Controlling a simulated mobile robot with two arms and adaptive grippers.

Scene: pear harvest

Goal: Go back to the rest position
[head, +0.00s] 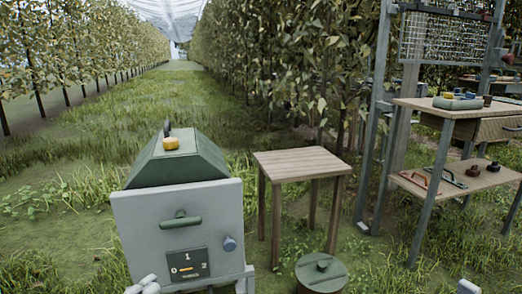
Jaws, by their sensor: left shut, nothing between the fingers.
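Most of the left arm is out of the picture. My right gripper does not show clearly; only a small pale piece is seen at the bottom right edge, and I cannot tell what it is.
The box has a green handle (180,220), a blue-grey knob (229,243) and a yellow object (171,143) on top. A wooden table (300,162) stands bare beside it, with a green round lid (321,272) in front. A workbench (455,108) holds tools at right. A grass lane between trees is free.

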